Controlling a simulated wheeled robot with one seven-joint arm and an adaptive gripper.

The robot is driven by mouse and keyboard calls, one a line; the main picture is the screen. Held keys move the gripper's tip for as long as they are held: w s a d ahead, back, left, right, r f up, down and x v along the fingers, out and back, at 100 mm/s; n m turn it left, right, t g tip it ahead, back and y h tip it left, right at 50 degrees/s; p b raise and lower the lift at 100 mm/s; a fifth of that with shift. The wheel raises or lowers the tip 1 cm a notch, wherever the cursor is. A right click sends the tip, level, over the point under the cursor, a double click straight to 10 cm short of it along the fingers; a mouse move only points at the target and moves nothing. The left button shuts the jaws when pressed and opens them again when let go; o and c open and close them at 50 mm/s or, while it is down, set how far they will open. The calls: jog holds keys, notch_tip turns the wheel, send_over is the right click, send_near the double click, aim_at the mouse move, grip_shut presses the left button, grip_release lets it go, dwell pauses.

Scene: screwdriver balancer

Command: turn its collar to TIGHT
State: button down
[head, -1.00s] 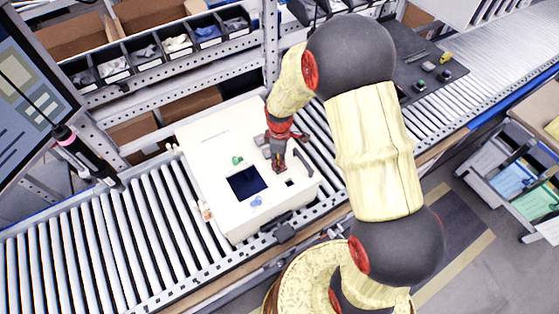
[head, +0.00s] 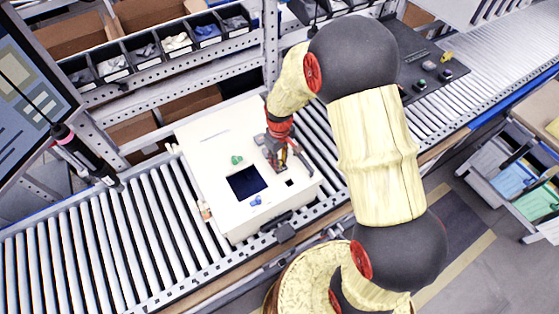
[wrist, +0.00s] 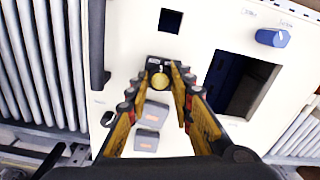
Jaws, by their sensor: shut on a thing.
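A white box (head: 215,150) sits on the roller conveyor, and its top fills much of the wrist view (wrist: 215,25). My gripper (head: 277,166) is over the back right part of this top. In the wrist view my gripper (wrist: 160,70) has its fingers on either side of a small round yellow knob (wrist: 158,81) on a dark base and is shut on it. A dark powered screwdriver (head: 88,160) with a pinkish band hangs at the left, well away from my gripper. I cannot read a TIGHT mark or make out the collar's setting.
The box top has a dark square opening (head: 246,183), a blue knob (wrist: 272,37), a green part (head: 237,160) and a black handle (wrist: 97,45). Grey blocks (wrist: 150,125) lie close to my fingers. A shelf with bins (head: 145,55) stands behind. Conveyor rollers (head: 60,260) are bare at left.

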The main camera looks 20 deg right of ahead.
jog(key=m, duration=0.5)
jog(key=shift+m, duration=0.3)
jog(key=m, duration=0.4)
jog(key=shift+m, duration=0.3)
jog(key=c, duration=1.5)
grip_release()
jog(key=shift+c, duration=0.2)
notch_tip(320, 180, up, 12)
